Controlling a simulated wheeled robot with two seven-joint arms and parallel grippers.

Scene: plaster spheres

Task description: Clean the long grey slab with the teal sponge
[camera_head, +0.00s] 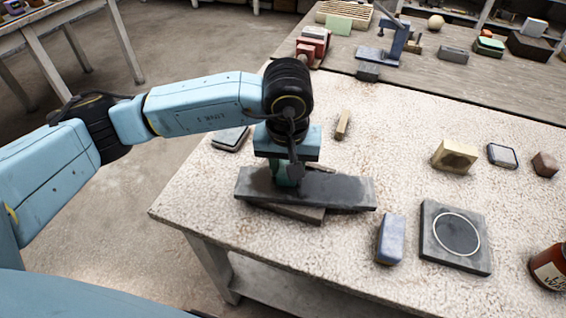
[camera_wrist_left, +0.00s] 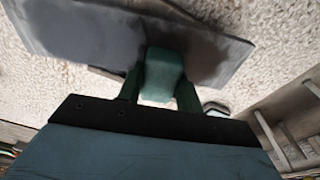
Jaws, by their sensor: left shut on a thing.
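The long grey slab (camera_head: 340,190) lies on the speckled table, resting on a darker block (camera_head: 300,212) that shows under its front edge. Its grey top also shows in the left wrist view (camera_wrist_left: 90,35), with darker patches near its ends. My left gripper (camera_head: 287,172) points down over the left part of the slab. It is shut on the teal sponge (camera_wrist_left: 163,75), which sits between its two green fingers against or just over the slab; contact is hard to tell. In the head view the sponge is mostly hidden by the gripper. My right gripper is not in view.
A blue-grey block (camera_head: 391,239) and a dark square plate with a white ring (camera_head: 440,255) lie right of the slab. A small wooden block (camera_head: 342,125) lies behind it. A dark flat box (camera_head: 230,139) is behind my wrist. A brown jar (camera_head: 549,268) stands at the right edge.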

